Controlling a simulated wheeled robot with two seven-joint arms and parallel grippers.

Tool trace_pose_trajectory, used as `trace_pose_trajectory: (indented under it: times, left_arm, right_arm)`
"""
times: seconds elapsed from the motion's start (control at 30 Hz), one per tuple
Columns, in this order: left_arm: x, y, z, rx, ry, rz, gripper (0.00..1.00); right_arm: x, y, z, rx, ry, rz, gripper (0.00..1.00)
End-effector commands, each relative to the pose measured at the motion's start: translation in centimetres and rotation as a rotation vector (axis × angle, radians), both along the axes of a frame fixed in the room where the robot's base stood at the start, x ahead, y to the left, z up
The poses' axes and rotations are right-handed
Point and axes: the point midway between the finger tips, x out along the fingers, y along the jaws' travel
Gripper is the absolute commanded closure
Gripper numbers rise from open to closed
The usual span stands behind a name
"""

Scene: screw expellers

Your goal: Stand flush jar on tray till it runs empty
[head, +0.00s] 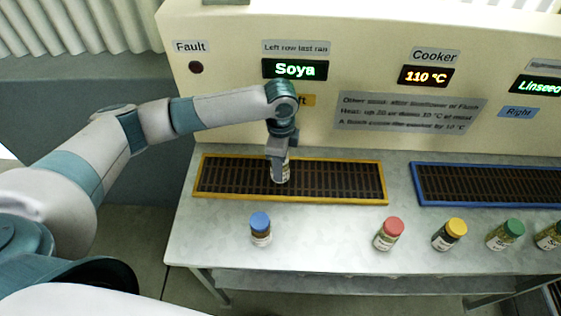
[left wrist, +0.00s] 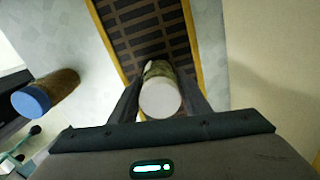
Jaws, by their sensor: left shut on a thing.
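My left gripper (head: 279,158) is shut on a jar (head: 281,174) with a white lid. The jar is upright at the yellow-framed tray (head: 209,180) on the left of the table; I cannot tell if its base touches the slats. In the left wrist view the white lid of the jar (left wrist: 160,98) shows between the fingers (left wrist: 160,100), with the tray's slats (left wrist: 140,25) beyond. The fingers and the gripper body hide most of the jar and its label. My right gripper is not in view.
A blue-lidded jar (head: 260,229) stands in front of the yellow tray. A red-lidded jar (head: 388,234), a yellow-lidded jar (head: 449,235) and green-lidded jars (head: 505,235) stand to the right. A blue-framed tray (head: 417,186) is at right. Displays read Soya (head: 295,69) and 110 °C (head: 426,76).

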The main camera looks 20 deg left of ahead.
Motion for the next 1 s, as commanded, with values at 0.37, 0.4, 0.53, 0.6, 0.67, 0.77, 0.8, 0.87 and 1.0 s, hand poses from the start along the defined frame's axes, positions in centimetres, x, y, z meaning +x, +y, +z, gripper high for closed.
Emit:
trace_pose_trajectory:
  times: [0.37, 0.4, 0.53, 0.6, 0.67, 0.77, 0.8, 0.87, 1.0]
  left_arm:
    - [0.0, 0.0, -0.2, 0.0, 0.0, 0.0, 0.38]
    - [0.0, 0.0, -0.2, 0.0, 0.0, 0.0, 0.38]
    - [0.0, 0.0, -0.2, 0.0, 0.0, 0.0, 0.38]
    - [0.0, 0.0, -0.2, 0.0, 0.0, 0.0, 0.38]
    - [0.0, 0.0, -0.2, 0.0, 0.0, 0.0, 0.38]
    - [0.0, 0.0, 0.1, 0.0, -0.001, 0.0, 0.38]
    - [0.1, 0.0, 0.2, 0.0, -0.002, 0.0, 0.38]
    - [0.1, 0.0, 0.6, 0.0, -0.002, 0.0, 0.38]
    - [0.1, 0.0, 2.1, 0.0, -0.002, -0.002, 0.38]
  right_arm:
    - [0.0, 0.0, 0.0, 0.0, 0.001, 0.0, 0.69]
    - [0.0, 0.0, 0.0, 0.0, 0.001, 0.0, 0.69]
    - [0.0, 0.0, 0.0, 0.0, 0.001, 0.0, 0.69]
    - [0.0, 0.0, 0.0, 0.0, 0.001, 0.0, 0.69]
    - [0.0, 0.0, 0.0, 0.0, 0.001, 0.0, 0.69]
    - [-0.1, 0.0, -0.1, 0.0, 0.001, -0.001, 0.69]
    - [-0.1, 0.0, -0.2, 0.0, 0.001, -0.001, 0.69]
    - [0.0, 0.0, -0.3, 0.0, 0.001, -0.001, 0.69]
    - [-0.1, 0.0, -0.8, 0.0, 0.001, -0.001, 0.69]
